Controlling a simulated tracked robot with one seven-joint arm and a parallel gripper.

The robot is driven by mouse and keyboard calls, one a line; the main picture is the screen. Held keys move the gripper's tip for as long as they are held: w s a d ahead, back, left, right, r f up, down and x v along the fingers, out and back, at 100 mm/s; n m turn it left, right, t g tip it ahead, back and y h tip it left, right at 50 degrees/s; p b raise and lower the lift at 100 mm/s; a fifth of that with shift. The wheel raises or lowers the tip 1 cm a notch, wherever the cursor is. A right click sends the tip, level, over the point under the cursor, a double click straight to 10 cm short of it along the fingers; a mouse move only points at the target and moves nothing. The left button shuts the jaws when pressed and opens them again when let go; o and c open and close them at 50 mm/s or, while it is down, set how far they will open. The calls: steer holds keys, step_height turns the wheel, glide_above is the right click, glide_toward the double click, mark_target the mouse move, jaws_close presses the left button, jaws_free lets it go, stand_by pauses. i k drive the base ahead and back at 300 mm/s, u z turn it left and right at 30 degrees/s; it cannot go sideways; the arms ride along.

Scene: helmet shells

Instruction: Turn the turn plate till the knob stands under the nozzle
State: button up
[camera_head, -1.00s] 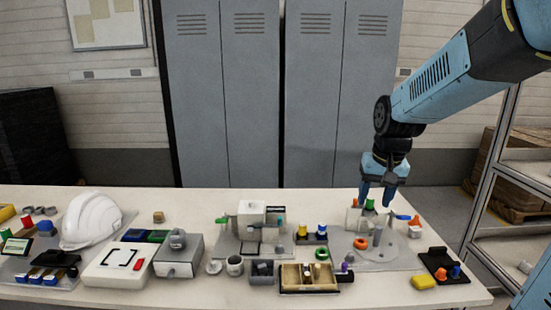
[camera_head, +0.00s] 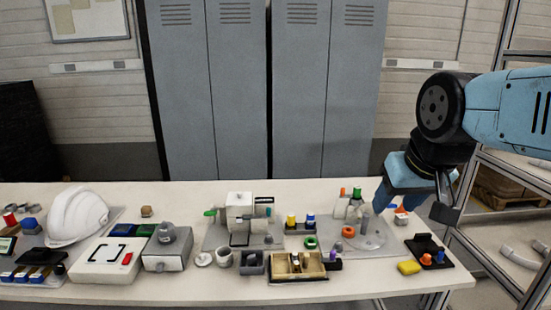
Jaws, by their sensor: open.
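The turn plate (camera_head: 373,240) looks like a flat grey disc on a pale base at the right of the table. A grey upright post (camera_head: 365,223) stands on it and may be the knob. A pale block with green and orange tops (camera_head: 350,207) stands at the plate's back; I cannot tell which part is the nozzle. My gripper (camera_head: 412,204) is open and empty, its fingers spread wide. It appears right of the plate and above the table, apart from the post. My gripper and arm hide part of the area to the right.
A small white-and-orange piece (camera_head: 401,216) sits near my gripper. Bottles and a wooden tray (camera_head: 299,291) stand left.

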mark_target(367, 236)
steer(key=k, duration=1.3)
steer(key=u, duration=0.4)
steer(key=i, duration=1.65)
steer(key=z, duration=0.45)
